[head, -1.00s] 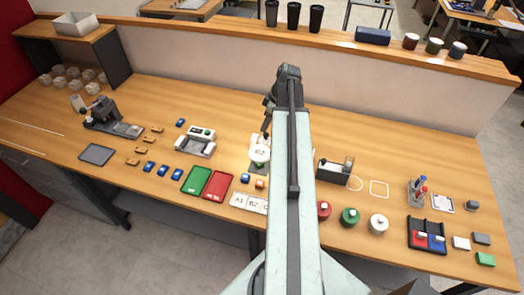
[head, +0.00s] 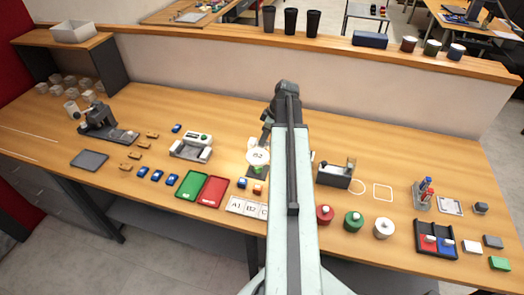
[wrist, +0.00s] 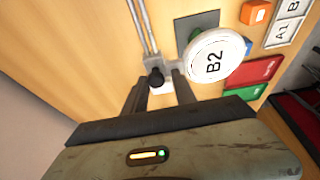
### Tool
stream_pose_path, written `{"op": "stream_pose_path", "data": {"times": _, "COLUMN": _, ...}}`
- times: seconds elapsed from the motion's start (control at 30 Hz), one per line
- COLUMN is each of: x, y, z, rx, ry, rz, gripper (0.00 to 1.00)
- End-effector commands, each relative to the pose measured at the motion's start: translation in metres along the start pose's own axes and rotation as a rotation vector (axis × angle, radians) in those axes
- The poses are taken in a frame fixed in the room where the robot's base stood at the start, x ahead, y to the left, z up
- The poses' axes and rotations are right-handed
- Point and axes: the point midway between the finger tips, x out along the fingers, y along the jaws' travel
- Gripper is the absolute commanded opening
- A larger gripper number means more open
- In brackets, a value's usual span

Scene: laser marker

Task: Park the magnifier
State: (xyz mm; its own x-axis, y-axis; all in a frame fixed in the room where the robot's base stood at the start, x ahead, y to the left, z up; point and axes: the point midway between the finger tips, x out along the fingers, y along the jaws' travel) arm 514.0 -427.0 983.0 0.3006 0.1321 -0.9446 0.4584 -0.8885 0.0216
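The magnifier has a round white-rimmed lens (wrist: 213,57) on a jointed metal arm with a dark knob (wrist: 155,77). An enlarged "B2" shows in the lens. In the head view the lens (head: 258,157) stands just left of my arm. My gripper (wrist: 160,84) is at the knob, left of the lens in the wrist view. Its two dark fingers are apart, with the knob at their tips. I cannot tell whether either finger touches it. In the head view my gripper (head: 265,136) is partly hidden by my arm, as is the magnifier's base.
The label plates A1 (head: 236,204) and B2 (head: 251,207), a red tray (head: 212,191) and a green tray (head: 190,184) lie near the lens. A grey box-shaped holder (head: 334,174) stands right of my arm. Bare wood lies behind my gripper.

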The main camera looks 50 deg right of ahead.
Motion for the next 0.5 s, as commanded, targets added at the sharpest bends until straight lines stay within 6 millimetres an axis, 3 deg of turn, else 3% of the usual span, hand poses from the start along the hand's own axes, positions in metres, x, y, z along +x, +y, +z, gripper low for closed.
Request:
{"op": "stream_pose_path", "data": {"times": 0.03, "x": 0.009, "y": -0.007, "z": 0.013, "rx": -0.002, "ry": -0.034, "rz": -0.016, "gripper": 0.1}}
{"op": "stream_pose_path", "data": {"times": 0.5, "x": -0.001, "y": -0.007, "z": 0.042, "rx": -0.004, "ry": -0.033, "rz": -0.015, "gripper": 0.1}}
